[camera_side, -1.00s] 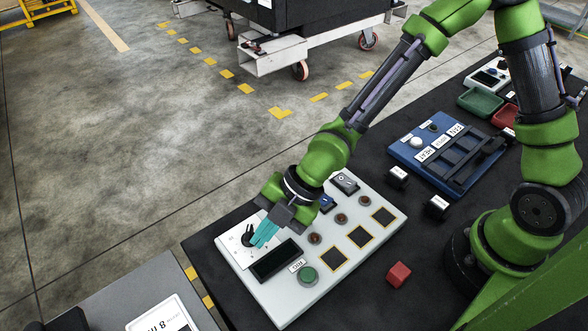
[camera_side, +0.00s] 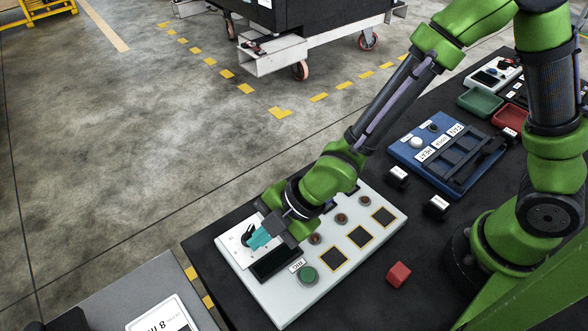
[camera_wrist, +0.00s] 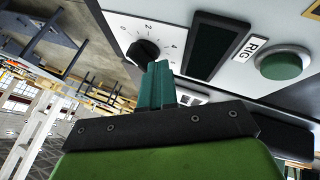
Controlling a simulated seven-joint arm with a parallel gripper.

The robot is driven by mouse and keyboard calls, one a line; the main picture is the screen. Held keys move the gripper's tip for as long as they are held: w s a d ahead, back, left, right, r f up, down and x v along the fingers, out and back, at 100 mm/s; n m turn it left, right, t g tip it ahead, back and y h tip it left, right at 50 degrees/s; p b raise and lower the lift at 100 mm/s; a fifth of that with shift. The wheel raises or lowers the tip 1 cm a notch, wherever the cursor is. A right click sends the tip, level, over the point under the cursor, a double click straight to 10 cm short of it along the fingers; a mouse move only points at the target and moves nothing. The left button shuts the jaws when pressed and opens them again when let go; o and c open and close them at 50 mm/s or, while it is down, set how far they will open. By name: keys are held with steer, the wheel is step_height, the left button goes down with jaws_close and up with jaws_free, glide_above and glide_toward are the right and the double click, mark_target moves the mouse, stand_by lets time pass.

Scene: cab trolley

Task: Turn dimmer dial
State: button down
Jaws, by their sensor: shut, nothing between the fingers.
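The dimmer dial is a black knob (camera_wrist: 143,52) on a white plate with a printed number scale, seen in the wrist view. In the side view the dial (camera_side: 247,236) sits at the left end of the light grey panel (camera_side: 283,311). My gripper (camera_side: 257,240) has teal fingers and is shut and empty. It is tilted, with its fingertips right beside the dial; in the wrist view the fingertips (camera_wrist: 157,68) overlap the dial's lower right edge. I cannot tell whether they touch it.
The panel also has a dark display (camera_side: 275,262), a green button (camera_side: 307,276) labelled RIG, and several dark square pads. A red cube (camera_side: 399,274) lies on the black table at the panel's right. A blue panel (camera_side: 410,153) with sliders stands behind.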

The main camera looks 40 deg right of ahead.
steer(key=shift+a+m+t+h, duration=0.2)
steer(key=shift+m+t, duration=0.1)
steer(key=shift+m, duration=0.3)
steer(key=shift+a+m+t+h, duration=0.2)
steer(key=shift+m+t, duration=0.1)
steer(key=shift+m, duration=0.3)
steer(key=shift+a, duration=0.15)
stand_by(0.8)
stand_by(1.0)
